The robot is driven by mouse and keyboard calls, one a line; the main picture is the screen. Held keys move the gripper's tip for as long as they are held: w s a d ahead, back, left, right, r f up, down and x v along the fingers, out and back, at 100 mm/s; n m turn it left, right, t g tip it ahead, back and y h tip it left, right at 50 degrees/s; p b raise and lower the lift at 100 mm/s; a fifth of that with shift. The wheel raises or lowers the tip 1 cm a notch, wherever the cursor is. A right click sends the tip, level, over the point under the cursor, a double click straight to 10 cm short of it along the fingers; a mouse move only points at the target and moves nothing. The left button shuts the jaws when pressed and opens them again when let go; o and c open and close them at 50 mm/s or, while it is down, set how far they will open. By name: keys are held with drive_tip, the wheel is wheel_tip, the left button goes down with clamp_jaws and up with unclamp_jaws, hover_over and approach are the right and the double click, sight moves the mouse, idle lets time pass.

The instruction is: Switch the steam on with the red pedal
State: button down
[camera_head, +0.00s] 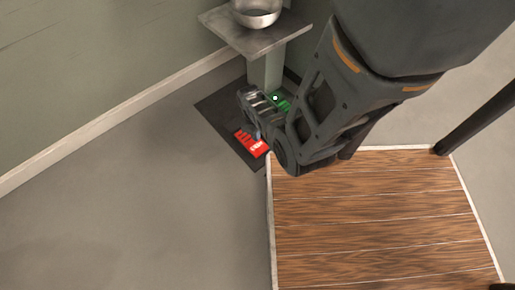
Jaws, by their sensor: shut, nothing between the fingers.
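The red pedal (252,144) lies on a dark mat (215,107) on the floor, at the foot of a post. A green pedal (284,104) is behind it and to the right, partly hidden by my arm. My gripper (256,134) points down over the mat and is shut and empty. Its tip is at the upper right edge of the red pedal in the picture. I cannot tell whether it touches the pedal. The gripper and wrist hide part of both pedals.
A metal bowl (257,12) stands on a small grey shelf (240,36) on the post (266,72), close to my arm. A wooden-topped surface (375,215) with a pale edge fills the lower right. The wall (90,70) is at left. The grey floor (150,210) at lower left is clear.

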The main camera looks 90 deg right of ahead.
sight(251, 143)
drive_tip(key=shift+s+a+f+b, duration=0.1)
drive_tip(key=shift+f+b, duration=0.95)
drive_tip(key=shift+f, duration=0.25)
drive_tip(key=shift+s+f+b, duration=0.1)
drive_tip(key=shift+f+b, duration=0.95)
drive_tip(key=shift+f, duration=0.2)
wheel_tip(251, 143, down, 2)
drive_tip(key=shift+f, duration=0.1)
drive_tip(key=shift+w+d+r, duration=0.35)
drive_tip(key=shift+w+d, duration=0.1)
drive_tip(key=shift+w, duration=0.2)
drive_tip(key=shift+w+d+r, duration=0.35)
drive_tip(key=shift+w+d, duration=0.05)
drive_tip(key=shift+w, duration=0.25)
wheel_tip(251, 143, up, 8)
drive_tip(key=p, duration=0.4)
drive_tip(key=shift+w+d+p, duration=0.25)
drive_tip(key=shift+w+p, duration=0.05)
drive_tip(key=shift+p, duration=0.05)
drive_tip(key=shift+f, duration=0.15)
